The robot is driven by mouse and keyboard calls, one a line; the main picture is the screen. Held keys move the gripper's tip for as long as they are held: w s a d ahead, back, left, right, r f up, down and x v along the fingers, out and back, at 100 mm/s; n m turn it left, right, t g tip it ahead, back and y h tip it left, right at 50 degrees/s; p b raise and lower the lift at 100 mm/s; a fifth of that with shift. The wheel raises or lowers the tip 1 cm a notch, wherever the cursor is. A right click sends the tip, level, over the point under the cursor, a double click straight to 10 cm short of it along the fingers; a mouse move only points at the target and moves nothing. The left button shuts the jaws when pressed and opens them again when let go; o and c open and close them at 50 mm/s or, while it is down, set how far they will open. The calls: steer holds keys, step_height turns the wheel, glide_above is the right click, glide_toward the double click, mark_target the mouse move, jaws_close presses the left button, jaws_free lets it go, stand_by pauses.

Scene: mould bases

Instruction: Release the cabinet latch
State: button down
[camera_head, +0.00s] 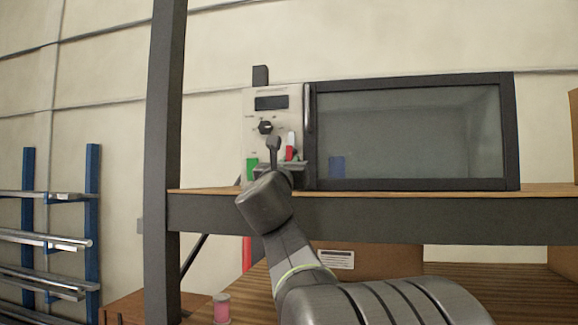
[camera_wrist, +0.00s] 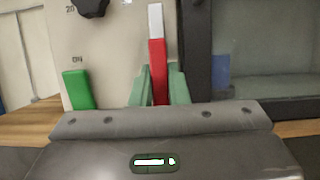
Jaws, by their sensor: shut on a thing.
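The cabinet (camera_head: 408,140) is an oven-like box with a dark frame and a grey glass door, which looks closed. On the control panel (camera_head: 250,110) to its left, a red lever with a white tip (camera_head: 290,150) stands upright. It also shows in the wrist view (camera_wrist: 157,60). My gripper (camera_wrist: 159,88) has its pale green fingers on both sides of the lever's lower part and is shut on it. A green lever (camera_wrist: 79,90) is left of the fingers, apart from them. In the head view my gripper (camera_head: 287,163) is partly hidden by my wrist.
The panel also has a dark display (camera_head: 271,103) and a black knob (camera_head: 265,127). The cabinet stands on a wooden shelf with a dark front beam (camera_head: 400,218). A dark post (camera_head: 163,150) rises to the left. A pink spool (camera_head: 221,308) and a cardboard box (camera_head: 375,262) are below.

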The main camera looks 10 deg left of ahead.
steer(key=c, duration=1.7)
jaws_free()
steer(key=b+v, duration=0.4)
steer(key=v, duration=1)
steer(key=shift+w+d, duration=0.1)
steer(key=shift+w+r, duration=0.1)
steer(key=p+x, duration=0.4)
steer(key=x, duration=1)
steer(key=shift+s+a+m+h+p, duration=0.25)
steer(key=shift+m+h+p, duration=0.2)
steer(key=shift+m, duration=0.25)
